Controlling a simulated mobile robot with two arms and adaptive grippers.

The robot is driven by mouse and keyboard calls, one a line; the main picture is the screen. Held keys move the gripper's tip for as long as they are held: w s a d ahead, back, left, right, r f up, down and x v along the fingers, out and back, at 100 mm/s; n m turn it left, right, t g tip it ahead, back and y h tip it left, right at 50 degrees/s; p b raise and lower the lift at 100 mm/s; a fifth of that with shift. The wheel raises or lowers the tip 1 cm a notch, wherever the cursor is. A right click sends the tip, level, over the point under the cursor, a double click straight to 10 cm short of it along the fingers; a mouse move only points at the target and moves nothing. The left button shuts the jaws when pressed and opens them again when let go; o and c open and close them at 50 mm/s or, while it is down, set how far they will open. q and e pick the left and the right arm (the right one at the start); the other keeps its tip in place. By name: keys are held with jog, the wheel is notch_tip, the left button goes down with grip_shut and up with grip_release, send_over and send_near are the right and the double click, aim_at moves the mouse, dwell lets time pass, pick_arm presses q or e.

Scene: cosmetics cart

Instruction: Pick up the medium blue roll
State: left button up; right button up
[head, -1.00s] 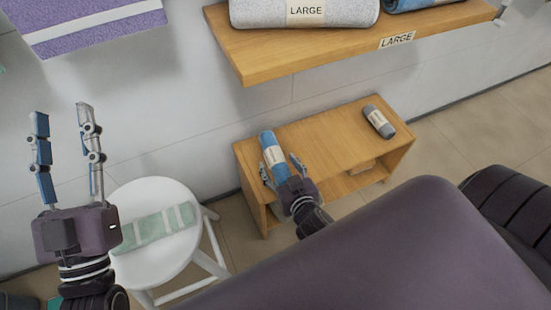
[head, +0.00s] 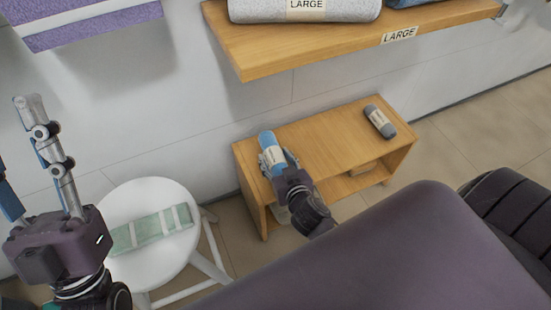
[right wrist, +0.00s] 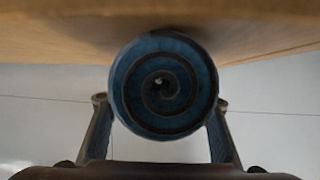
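The blue roll (head: 268,141) with a pale label band lies on top of the low wooden shelf unit, at its left end. My right gripper (head: 279,161) has its fingers on either side of the roll's near end and appears closed on it. In the right wrist view the roll's spiral end (right wrist: 163,84) fills the space between the fingers, against the wood. My left gripper (head: 14,140) is in the air at the left, open and empty, partly cut off by the picture edge.
A grey roll (head: 379,121) lies at the right end of the low wooden unit (head: 325,130). A wall shelf (head: 300,48) with large rolls hangs above.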

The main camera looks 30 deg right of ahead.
jog(key=c, duration=0.8)
jog(key=shift+c, duration=0.5)
jog(key=shift+r, duration=0.15)
